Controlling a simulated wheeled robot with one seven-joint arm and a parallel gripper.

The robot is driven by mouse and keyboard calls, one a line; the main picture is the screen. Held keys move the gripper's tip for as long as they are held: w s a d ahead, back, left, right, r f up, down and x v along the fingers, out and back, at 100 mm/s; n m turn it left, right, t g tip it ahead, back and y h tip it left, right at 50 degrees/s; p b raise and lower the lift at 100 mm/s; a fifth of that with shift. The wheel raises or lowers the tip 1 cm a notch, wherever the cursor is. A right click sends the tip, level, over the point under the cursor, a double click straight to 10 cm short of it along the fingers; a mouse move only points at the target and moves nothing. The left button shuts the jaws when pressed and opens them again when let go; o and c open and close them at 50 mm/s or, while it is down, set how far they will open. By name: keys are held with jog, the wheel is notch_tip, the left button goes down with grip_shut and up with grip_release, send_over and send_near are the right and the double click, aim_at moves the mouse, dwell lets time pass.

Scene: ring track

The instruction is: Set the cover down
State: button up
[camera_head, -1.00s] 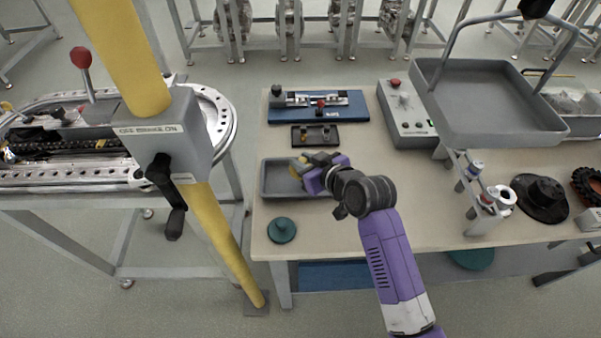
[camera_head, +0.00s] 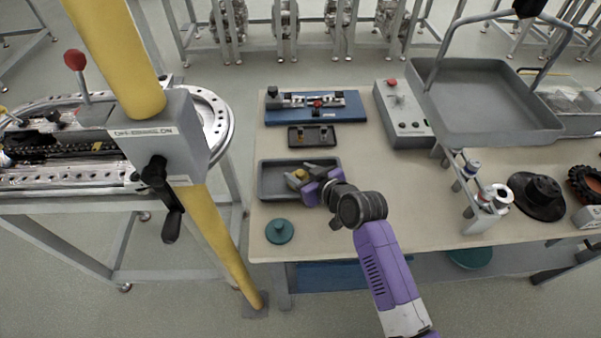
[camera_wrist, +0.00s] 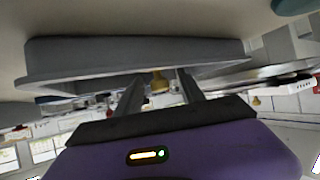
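A teal round cover with a knob (camera_head: 279,231) lies flat on the table near its front left corner. Its edge also shows at the top right of the wrist view (camera_wrist: 292,5). My gripper (camera_head: 301,178) is low over the grey tray (camera_head: 265,181), behind and slightly right of the cover and apart from it. In the wrist view my gripper's fingers (camera_wrist: 160,88) stand apart, with a small brass piece (camera_wrist: 159,82) showing between them. The head view shows this brass piece (camera_head: 297,175) at the tray. Whether it touches the tray floor is hard to tell.
A black plate with small parts (camera_head: 313,137) and a blue fixture (camera_head: 345,107) lie behind the tray. A grey control box (camera_head: 403,115), a raised grey tray (camera_head: 490,100) and a black round part (camera_head: 538,195) are to the right. A yellow post (camera_head: 215,235) stands left of the table.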

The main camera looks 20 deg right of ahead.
jog(key=shift+r, duration=0.2)
jog(key=v, duration=1.2)
jog(key=shift+f, duration=0.1)
jog(key=shift+m+t+h, duration=0.3)
jog(key=shift+m+h, duration=0.3)
jog(key=s+f, duration=0.1)
jog(key=s, duration=0.1)
jog(key=s+f, duration=0.1)
jog(key=s, duration=0.2)
jog(key=s+f, duration=0.1)
jog(key=s, duration=0.1)
jog(key=shift+s+d+f, duration=0.15)
jog(key=shift+f, duration=0.05)
jog(key=s+r+t, duration=0.1)
jog(key=s+r, duration=0.4)
jog(key=s, duration=0.8)
jog(key=s+a+r+m+t+h, duration=0.1)
jog(key=s+r, duration=0.4)
jog(key=s, duration=0.8)
jog(key=shift+s+a+h, duration=0.2)
jog(key=shift+s+h, duration=0.1)
